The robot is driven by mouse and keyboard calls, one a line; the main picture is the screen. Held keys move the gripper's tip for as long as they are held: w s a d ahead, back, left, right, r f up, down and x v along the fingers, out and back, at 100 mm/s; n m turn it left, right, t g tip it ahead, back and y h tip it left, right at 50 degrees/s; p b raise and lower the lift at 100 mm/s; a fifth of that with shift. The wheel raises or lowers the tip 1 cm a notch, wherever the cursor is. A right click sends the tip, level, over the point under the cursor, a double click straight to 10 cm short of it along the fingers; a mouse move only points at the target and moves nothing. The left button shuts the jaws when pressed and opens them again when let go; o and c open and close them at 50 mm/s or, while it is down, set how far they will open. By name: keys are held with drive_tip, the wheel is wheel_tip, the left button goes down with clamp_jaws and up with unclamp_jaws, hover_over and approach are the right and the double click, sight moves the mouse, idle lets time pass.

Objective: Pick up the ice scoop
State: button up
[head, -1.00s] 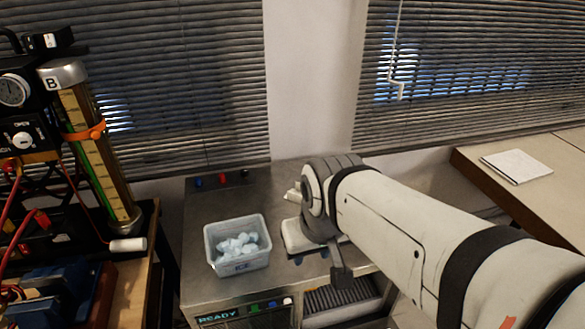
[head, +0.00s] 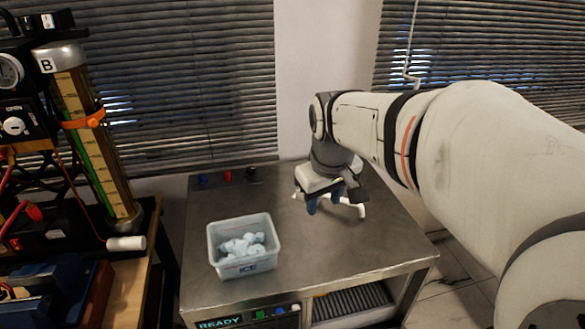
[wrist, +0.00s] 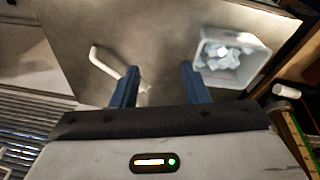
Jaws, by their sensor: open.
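A white piece with a bent end, which looks like the ice scoop (head: 352,207), lies on the metal bench top beneath my gripper. It also shows in the wrist view (wrist: 103,62), running from the left behind my left finger, with a small part visible between the fingers. Its scoop end is mostly hidden. My gripper (head: 323,208) points down over it, with its blue fingers apart and nothing held. In the wrist view the open gap of my gripper (wrist: 159,70) shows mainly bare bench, and most of the white piece is left of it.
A clear bin of ice (head: 243,246) stands on the metal bench (head: 350,258) to the left of my gripper. Small coloured knobs (head: 227,176) line the back edge. A gauge rig with a tall tube (head: 95,150) stands at the left. The bench's front right is clear.

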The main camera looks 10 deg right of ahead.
drive_tip(key=w+d+f+n+b, duration=0.2)
drive_tip(key=w+d+f+b, duration=0.25)
drive_tip(key=w, duration=0.35)
drive_tip(key=w+d+f+n+g+h+b, duration=0.1)
drive_tip(key=w+d+f+n+b, duration=0.15)
drive_tip(key=w+f, duration=0.45)
drive_tip(key=w+d+f+n+b, duration=0.2)
drive_tip(key=w+d+f+b, duration=0.25)
drive_tip(key=w, duration=0.45)
drive_tip(key=b+x, duration=0.1)
drive_tip(key=x, duration=0.6)
drive_tip(key=shift+s+a+f, duration=0.1)
drive_tip(key=shift+f, duration=0.25)
drive_tip(key=shift+c, duration=0.4)
clamp_jaws()
